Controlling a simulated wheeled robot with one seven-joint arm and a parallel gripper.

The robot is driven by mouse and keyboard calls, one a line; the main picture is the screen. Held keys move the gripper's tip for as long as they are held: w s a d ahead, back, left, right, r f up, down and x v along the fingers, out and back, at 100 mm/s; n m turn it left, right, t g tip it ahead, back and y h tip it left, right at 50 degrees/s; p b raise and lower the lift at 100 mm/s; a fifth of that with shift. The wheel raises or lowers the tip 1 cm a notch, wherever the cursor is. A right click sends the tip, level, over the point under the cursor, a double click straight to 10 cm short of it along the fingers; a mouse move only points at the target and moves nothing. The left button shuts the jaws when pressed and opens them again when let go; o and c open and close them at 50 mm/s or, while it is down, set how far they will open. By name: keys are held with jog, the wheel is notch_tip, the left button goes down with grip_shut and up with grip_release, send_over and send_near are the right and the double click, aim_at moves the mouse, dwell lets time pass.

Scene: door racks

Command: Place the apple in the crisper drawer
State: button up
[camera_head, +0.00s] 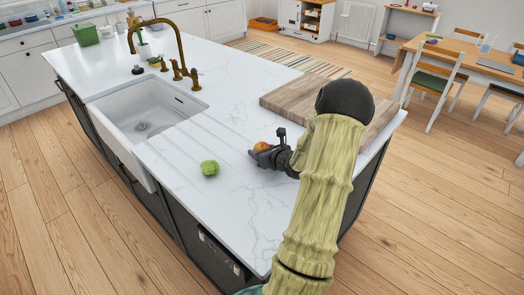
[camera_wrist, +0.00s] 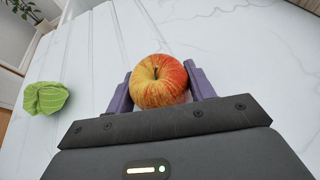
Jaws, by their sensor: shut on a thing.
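A red and yellow apple (camera_wrist: 158,82) is between the two purple fingers of my gripper (camera_wrist: 160,88) in the wrist view. In the head view the apple (camera_head: 261,147) shows at the tip of my gripper (camera_head: 262,153), over the white marble island top (camera_head: 225,110). My gripper is shut on the apple. I cannot tell whether the apple touches the countertop. No crisper drawer or fridge shows in either view.
A white sink (camera_head: 146,118) with a brass faucet (camera_head: 160,40) is further left. A wooden board (camera_head: 300,95) lies behind my arm. A dining table (camera_head: 470,58) stands at the right.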

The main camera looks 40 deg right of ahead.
jog(key=shift+f, duration=0.1)
jog(key=o, duration=1)
jog(key=shift+r, duration=0.2)
jog(key=b+v, duration=0.1)
jog(key=v, duration=1.1)
jog(key=shift+a+f+b, duration=0.1)
jog(key=shift+f+b, duration=0.05)
jog(key=shift+b, duration=0.15)
